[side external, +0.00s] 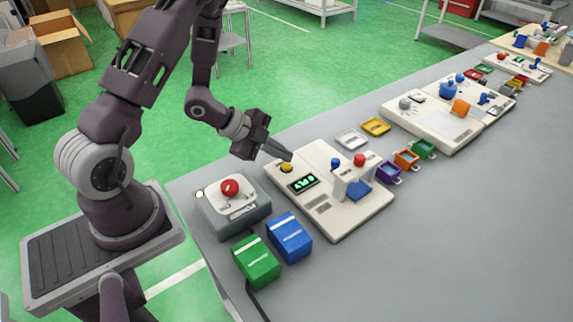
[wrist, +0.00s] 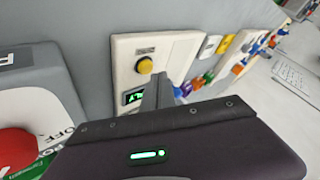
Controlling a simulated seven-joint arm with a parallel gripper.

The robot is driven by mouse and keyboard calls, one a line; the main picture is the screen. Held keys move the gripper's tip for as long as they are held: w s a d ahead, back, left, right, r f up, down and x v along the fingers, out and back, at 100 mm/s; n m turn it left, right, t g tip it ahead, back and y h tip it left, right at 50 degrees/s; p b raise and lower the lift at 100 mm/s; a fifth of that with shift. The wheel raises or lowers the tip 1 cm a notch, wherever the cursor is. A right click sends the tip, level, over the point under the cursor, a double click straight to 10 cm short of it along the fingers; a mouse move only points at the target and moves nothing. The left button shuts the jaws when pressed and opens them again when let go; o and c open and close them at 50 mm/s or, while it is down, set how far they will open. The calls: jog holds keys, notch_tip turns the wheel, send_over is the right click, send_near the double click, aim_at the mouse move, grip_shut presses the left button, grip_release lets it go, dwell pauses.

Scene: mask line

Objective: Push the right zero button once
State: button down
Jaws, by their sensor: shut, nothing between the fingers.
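A yellow round button (side external: 287,168) sits on a cream station panel (side external: 345,228), just above a small display with green digits (side external: 303,183). The wrist view shows the same button (wrist: 145,65) with a small label plate above it and the lit display (wrist: 134,97) below. My gripper (side external: 289,157) is shut and empty. Its tips are close to the yellow button, a little above it in the side view. In the wrist view my fingertips (wrist: 158,80) show just to the right of and below the button. I cannot tell whether they touch it. No readable label marks a zero button.
A grey box with a red button (side external: 229,187) stands left of the panel. Blue (side external: 289,238) and green (side external: 255,262) boxes lie in front. A white bracket with a red knob (side external: 359,160) rises from the panel. Other stations (side external: 440,125) and small coloured trays line the table further right.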

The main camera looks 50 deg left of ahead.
jog(key=shift+r, duration=0.2)
jog(key=shift+r, duration=2.45)
jog(key=shift+r, duration=0.1)
notch_tip(320, 180, up, 5)
jog(key=w+a+n+y, duration=0.2)
jog(key=y, duration=0.1)
notch_tip(320, 180, up, 9)
jog(key=n+y, duration=0.3)
jog(key=n, duration=0.3)
send_over(283, 166)
jog(key=s+a, duration=0.3)
jog(key=s+d+r+n+g+h, duration=0.1)
jog(key=s+d+r+n, duration=0.1)
jog(key=s+d, duration=0.4)
jog(key=s+d+r+n+g+h, duration=0.1)
jog(key=s+d+r+n, duration=0.2)
jog(key=s, duration=0.9)
jog(key=d, duration=0.3)
jog(key=shift+s+n+g, duration=0.25)
jog(key=shift+n+g, duration=0.15)
